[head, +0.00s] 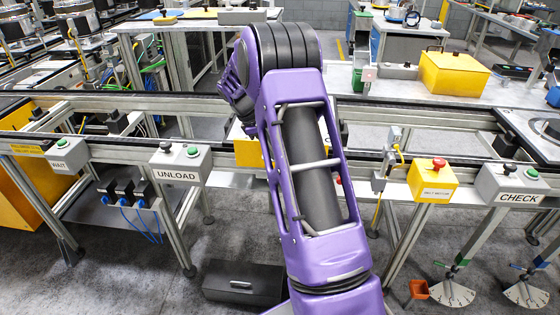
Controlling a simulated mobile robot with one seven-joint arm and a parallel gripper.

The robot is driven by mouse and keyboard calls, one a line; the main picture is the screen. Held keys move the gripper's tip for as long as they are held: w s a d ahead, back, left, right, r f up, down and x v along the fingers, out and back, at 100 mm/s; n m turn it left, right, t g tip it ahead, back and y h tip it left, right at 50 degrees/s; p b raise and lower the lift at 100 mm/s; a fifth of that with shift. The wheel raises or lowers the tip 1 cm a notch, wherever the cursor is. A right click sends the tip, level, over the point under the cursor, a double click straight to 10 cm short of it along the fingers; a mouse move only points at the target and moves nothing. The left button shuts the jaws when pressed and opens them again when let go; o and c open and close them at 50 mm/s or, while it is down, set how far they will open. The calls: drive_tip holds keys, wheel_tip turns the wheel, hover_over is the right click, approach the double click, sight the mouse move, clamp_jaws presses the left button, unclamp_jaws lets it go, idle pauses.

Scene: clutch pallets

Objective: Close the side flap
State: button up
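I cannot pick out a side flap for certain in the head view. My purple arm rises through the middle of the view and bends at the top, and it hides part of the conveyor behind it. My gripper does not show. A dark grey box-like piece with a light handle (243,284) is low at the floor, left of my arm; I cannot tell whether it is a flap.
The conveyor frame (110,103) crosses the view. On its front are the UNLOAD box (180,167), WAIT box (68,154), yellow red-button box (432,180) and CHECK box (510,184). A yellow case (455,73) stands at the back right. Grey floor (110,270) is open at lower left.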

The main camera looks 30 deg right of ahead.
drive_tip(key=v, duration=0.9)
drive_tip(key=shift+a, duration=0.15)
